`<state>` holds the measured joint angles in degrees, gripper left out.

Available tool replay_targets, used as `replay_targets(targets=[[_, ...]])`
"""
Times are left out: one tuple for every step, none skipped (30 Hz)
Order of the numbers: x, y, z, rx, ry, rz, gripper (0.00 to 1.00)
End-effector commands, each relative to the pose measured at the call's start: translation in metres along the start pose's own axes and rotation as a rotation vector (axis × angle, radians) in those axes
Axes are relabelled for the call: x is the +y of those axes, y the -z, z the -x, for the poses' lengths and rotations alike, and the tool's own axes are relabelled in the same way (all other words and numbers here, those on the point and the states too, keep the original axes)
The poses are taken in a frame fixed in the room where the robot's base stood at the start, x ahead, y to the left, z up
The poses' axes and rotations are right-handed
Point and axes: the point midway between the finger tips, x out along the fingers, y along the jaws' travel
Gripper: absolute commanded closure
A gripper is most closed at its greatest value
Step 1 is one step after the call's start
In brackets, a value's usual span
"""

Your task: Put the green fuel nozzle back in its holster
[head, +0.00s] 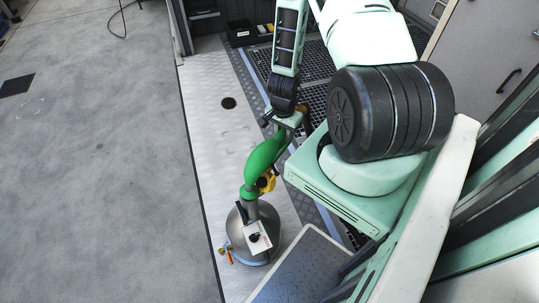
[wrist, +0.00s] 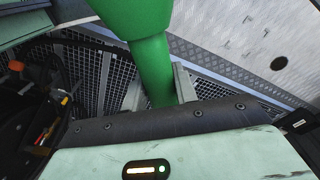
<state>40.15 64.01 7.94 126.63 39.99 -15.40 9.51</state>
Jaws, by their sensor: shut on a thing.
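The green fuel nozzle (head: 262,158) is in my gripper (head: 287,123), in the middle of the head view. It slants down and left from the jaws, with a dark grey lower end and a yellow part (head: 267,182) beside it. In the wrist view, the green nozzle (wrist: 152,62) passes between the two grey fingers of my gripper (wrist: 158,92), which are shut on it. Below the nozzle in the head view is a rounded grey vessel (head: 240,243); the nozzle's lower end overlaps its top, and I cannot tell whether they touch. I cannot clearly make out the holster.
A white box with a black knob (head: 258,238) is at the grey vessel. Metal plate floor (head: 205,110) with a round dark hole (head: 228,103) runs left of my arm. Dark grating (head: 316,60) lies behind it. A grey cabinet (head: 480,60) stands right. Concrete floor at left is mostly clear.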

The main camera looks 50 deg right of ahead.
Motion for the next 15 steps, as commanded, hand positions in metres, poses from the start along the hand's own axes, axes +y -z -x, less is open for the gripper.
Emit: replay_targets(targets=[[0.000,0.000,0.007,0.000,0.001,0.001,1.00],[0.000,0.001,0.010,0.000,0.001,0.001,1.00],[0.000,0.001,0.014,0.000,0.001,0.001,1.00],[0.000,0.001,0.017,0.000,0.000,0.001,1.00],[0.000,0.001,0.020,0.000,0.000,0.001,1.00],[0.000,0.001,0.024,0.000,0.000,0.002,1.00],[0.000,0.001,0.026,0.000,0.000,0.002,1.00],[0.000,0.001,0.029,0.000,0.000,0.002,1.00],[0.000,0.001,0.033,0.000,0.000,0.002,1.00],[0.000,0.002,0.035,0.000,0.000,0.002,1.00],[0.000,0.002,0.038,0.000,0.000,0.002,1.00],[0.000,0.002,0.042,0.000,0.000,0.002,1.00],[0.000,0.002,0.044,0.000,0.000,0.001,1.00],[0.000,0.002,0.047,0.000,0.000,0.001,1.00],[0.000,0.002,0.051,0.000,0.001,0.001,1.00]])
